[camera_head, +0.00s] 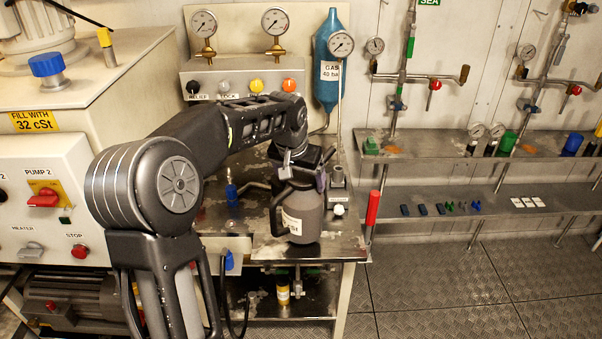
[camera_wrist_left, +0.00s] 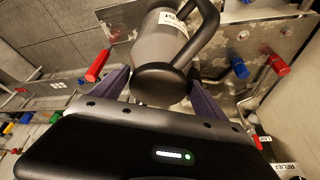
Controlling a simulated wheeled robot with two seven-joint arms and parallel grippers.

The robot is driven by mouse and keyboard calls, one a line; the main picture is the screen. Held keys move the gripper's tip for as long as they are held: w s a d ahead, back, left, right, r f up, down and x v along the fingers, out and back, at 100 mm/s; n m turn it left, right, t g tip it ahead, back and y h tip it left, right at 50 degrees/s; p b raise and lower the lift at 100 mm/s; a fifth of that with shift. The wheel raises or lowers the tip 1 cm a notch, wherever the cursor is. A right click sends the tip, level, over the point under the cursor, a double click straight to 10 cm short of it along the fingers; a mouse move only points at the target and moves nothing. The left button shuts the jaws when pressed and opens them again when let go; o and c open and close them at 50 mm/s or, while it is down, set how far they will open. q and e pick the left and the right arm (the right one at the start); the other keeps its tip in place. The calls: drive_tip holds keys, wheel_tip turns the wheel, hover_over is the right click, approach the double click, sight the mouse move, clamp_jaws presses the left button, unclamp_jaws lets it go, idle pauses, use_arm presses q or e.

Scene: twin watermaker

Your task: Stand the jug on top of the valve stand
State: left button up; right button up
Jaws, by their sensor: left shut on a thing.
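The jug (camera_head: 303,213) is dark grey with a white label, a black lid and a side handle. It is upright in the head view, over the front part of a worn steel-topped stand (camera_head: 345,243), which I take for the valve stand. I cannot tell whether its base touches the top. My left gripper (camera_head: 302,178) is shut on the jug at its lid end, from above. In the left wrist view the fingers (camera_wrist_left: 160,95) lie on either side of the black lid, and the jug body (camera_wrist_left: 160,45) extends away. My right gripper is not in view.
A red-handled lever (camera_head: 373,207) stands at the stand's right edge. A blue gas bottle (camera_head: 330,65) and a gauge panel (camera_head: 240,80) stand behind. Long steel shelves (camera_head: 480,200) with small parts run along the right wall. The floor (camera_head: 450,280) at the right is clear.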

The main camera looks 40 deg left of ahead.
use_arm(q)
drive_tip(key=shift+r, duration=0.15)
drive_tip(key=shift+f+p, duration=0.3)
drive_tip(key=shift+f, duration=1.65)
drive_tip(key=o, duration=2)
drive_tip(key=shift+f, duration=0.15)
drive_tip(key=shift+c, duration=0.2)
drive_tip(key=b+v, duration=0.1)
drive_tip(key=v, duration=1.1)
drive_tip(key=shift+s+d, duration=0.1)
drive_tip(key=shift+d, duration=0.05)
